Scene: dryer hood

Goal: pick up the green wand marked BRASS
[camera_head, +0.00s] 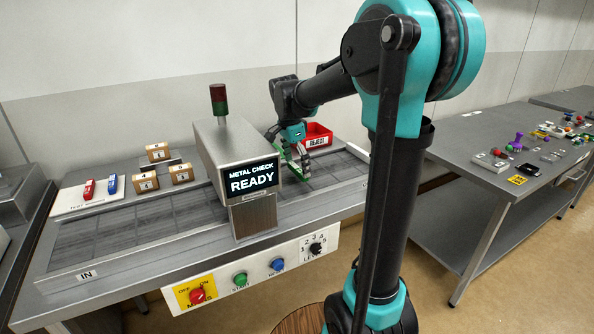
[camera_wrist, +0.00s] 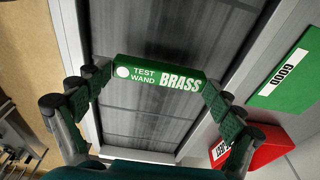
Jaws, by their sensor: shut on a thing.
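The green wand (camera_wrist: 148,83) marked TEST WAND BRASS lies across the wrist view, its lettering facing the camera. My gripper (camera_wrist: 157,80) is shut on it, with one finger at each end of the wand. In the head view my gripper (camera_head: 298,150) is past the METAL CHECK unit, over the far right part of the conveyor. A green piece there, partly hidden by the unit and my fingers, appears to be the wand. I cannot tell how far it is above the belt.
The metal check unit (camera_head: 212,150) reads READY and stands across the conveyor (camera_head: 110,228). A red bin (camera_head: 322,131) is just behind my gripper. A green GOOD panel (camera_wrist: 275,85) is at right.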

